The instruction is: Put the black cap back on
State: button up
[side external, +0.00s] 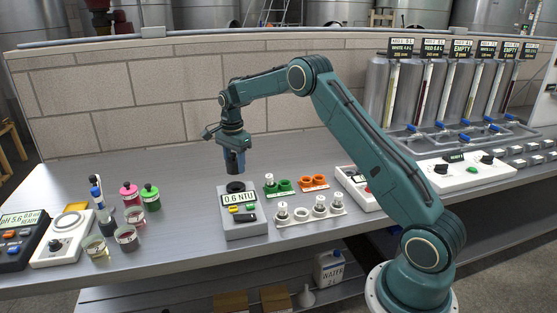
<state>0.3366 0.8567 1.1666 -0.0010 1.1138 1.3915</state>
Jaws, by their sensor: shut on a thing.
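A grey turbidity meter (244,225) stands on the bench left of centre. Its display reads 0.6 NTU, and a round black well (235,187) shows on its top. My gripper (235,168) points straight down a little above this well, apart from the meter. It is shut on the black cap (235,162), a dark piece between the fingers that they mostly hide. Whether anything sits inside the well cannot be told from this side.
A white rack with several capped vials (318,208) stands right of the meter, with green (278,185) and orange (314,181) holders behind it. Jars (127,237), pink- and green-topped bottles (150,198) and a stirrer (62,244) stand at left. The bench behind the meter is clear.

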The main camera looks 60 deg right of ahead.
jog(key=shift+f, duration=0.95)
jog(key=shift+f, duration=2.4)
dwell(3.3)
jog(key=o, duration=1.1)
jog(key=shift+c, duration=0.2)
jog(key=shift+s, duration=0.2)
jog(key=shift+c, duration=0.6)
jog(key=shift+o, duration=0.7)
jog(key=shift+r, duration=0.15)
jog(key=shift+c, duration=0.3)
